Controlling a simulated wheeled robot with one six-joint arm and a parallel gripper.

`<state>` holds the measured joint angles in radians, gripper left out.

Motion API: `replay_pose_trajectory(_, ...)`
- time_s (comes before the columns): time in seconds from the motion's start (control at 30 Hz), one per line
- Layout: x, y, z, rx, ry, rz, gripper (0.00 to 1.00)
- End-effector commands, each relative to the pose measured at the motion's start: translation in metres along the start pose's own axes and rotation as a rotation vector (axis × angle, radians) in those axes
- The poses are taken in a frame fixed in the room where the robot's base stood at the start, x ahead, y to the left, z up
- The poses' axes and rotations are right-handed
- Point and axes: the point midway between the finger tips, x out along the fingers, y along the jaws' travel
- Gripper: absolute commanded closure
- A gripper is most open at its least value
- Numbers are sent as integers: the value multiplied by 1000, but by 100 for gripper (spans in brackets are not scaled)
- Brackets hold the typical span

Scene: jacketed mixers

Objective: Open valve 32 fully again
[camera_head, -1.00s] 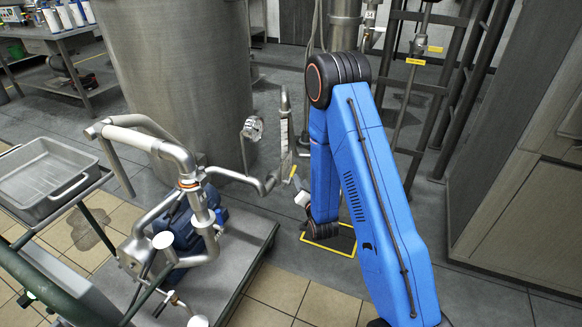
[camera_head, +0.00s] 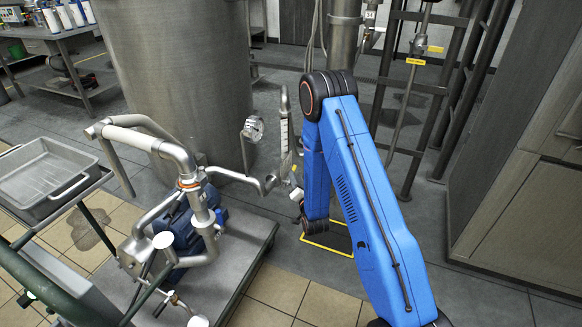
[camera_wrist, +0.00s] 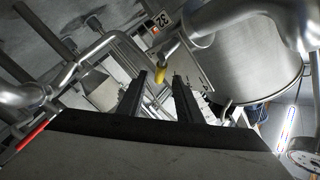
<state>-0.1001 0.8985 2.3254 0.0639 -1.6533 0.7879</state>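The tag of valve 32 (camera_wrist: 163,20) shows its number at an angle at the top of the wrist view. Below it, a yellow lever handle (camera_wrist: 160,75) on a metal fitting appears between and just beyond my fingertips. My gripper (camera_wrist: 160,82) has its two dark fingers apart, with a clear gap between them. I cannot tell whether either finger touches the handle. In the head view a small yellow part (camera_head: 293,170) shows at the pipe just left of my arm. My gripper is mostly hidden there behind the blue arm.
A round gauge (camera_head: 253,128) and the pump cart's pipes (camera_head: 185,165) stand left of my arm. The large steel vessel (camera_head: 180,70) is behind them. A dark frame (camera_head: 440,90) and grey cabinet (camera_head: 530,170) are to the right. Floor between arm and cabinet is clear.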

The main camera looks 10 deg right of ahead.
Motion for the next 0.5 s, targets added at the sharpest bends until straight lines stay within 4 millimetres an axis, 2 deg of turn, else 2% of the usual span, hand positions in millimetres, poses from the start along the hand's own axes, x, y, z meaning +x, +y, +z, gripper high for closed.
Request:
replay_pose_trajectory(0.3,56,0,0,0,2,0,68)
replay_pose_trajectory(0.5,80,0,0,0,1,1,68)
